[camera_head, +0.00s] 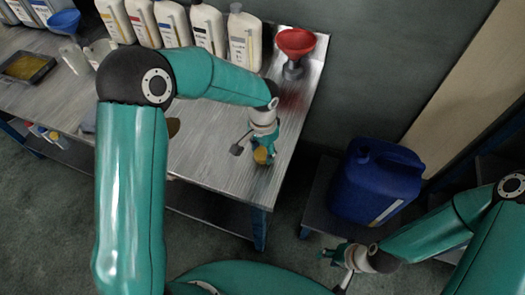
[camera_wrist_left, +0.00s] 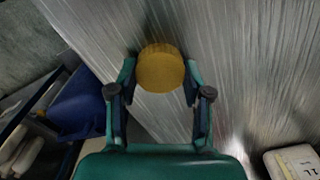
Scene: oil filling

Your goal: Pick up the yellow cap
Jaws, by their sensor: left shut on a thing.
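The yellow cap (camera_head: 261,156) is at the right end of the metal table, close to its front edge. My left gripper (camera_head: 264,142) is over the cap and shut on it. In the left wrist view the round, ridged yellow cap (camera_wrist_left: 160,68) sits between the two fingertips of my left gripper (camera_wrist_left: 159,80). Whether the cap touches the table or is lifted cannot be told. My right gripper (camera_head: 334,256) is low at the right, beside the blue canister, away from the cap. Its finger opening is too small to judge.
The metal table (camera_head: 205,150) is largely bare around the cap. White oil bottles (camera_head: 245,38) line its back edge. A red funnel (camera_head: 295,42) stands at the back right corner. A blue canister (camera_head: 375,180) stands on a lower surface at the right.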

